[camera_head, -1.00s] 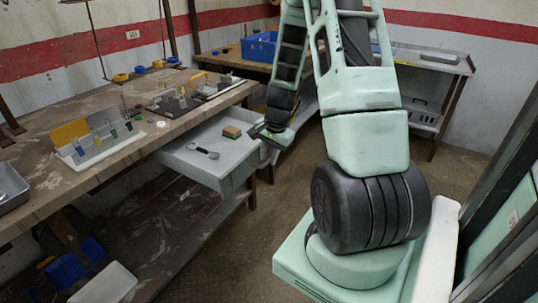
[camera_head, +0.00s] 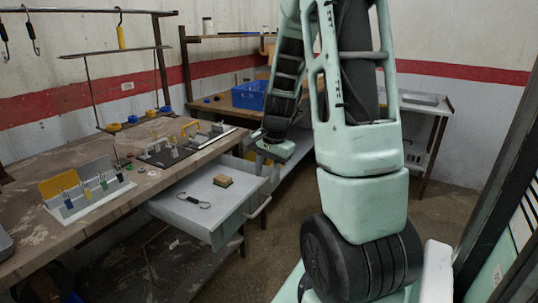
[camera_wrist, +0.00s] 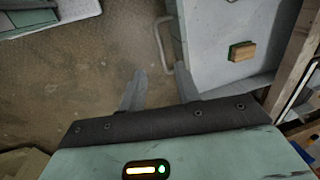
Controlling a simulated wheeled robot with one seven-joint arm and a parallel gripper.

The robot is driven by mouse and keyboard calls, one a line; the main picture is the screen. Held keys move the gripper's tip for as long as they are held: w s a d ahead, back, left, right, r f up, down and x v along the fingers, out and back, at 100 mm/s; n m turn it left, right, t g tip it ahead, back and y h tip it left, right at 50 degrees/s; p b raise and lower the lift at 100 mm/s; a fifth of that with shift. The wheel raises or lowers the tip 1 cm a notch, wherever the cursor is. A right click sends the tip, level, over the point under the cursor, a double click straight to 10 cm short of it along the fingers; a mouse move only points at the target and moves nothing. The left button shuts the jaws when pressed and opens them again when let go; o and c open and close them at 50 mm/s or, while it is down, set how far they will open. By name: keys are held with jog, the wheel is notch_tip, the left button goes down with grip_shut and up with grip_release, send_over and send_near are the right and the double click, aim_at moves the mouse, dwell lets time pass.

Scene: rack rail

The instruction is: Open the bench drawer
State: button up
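The bench drawer (camera_head: 205,222) stands pulled out from under the bench top, a grey tray open at the top. It holds a sponge-like block (camera_head: 222,181) and a small dark tool (camera_head: 193,201). The drawer also shows in the wrist view (camera_wrist: 215,70), with the same block (camera_wrist: 242,51). Its bar handle (camera_head: 260,208) is on the front face and shows as a loop in the wrist view (camera_wrist: 158,40). My gripper (camera_wrist: 158,82) is open, its two fingers apart with nothing between them. In the head view my gripper (camera_head: 275,150) is beyond and above the handle, apart from it.
The bench top (camera_head: 110,215) carries a rack with coloured cards (camera_head: 90,190), a black board with handles (camera_head: 180,150) and several yellow and blue pieces. A blue crate (camera_head: 249,95) stands on the back bench. The floor right of the drawer is clear up to my base.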

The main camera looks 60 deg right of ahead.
jog(key=shift+s+r, duration=0.25)
jog(key=shift+r, duration=0.95)
jog(key=shift+s+r, duration=0.2)
jog(key=shift+r, duration=0.95)
jog(key=w+a+r+n+g+y+p, duration=0.1)
jog(key=a+n, duration=0.5)
jog(key=a, duration=0.7)
jog(key=w+a+r+n+p, duration=0.15)
jog(key=a+n, duration=0.45)
jog(key=a, duration=0.7)
jog(key=s+a+r+n+g+p, duration=0.1)
jog(key=s+a+n+p, duration=0.1)
jog(key=s+a+n, duration=1.1)
jog(key=s+a, duration=0.2)
jog(key=a, duration=0.1)
jog(key=shift+a+r+h, duration=0.15)
jog(key=shift+a+h, duration=0.15)
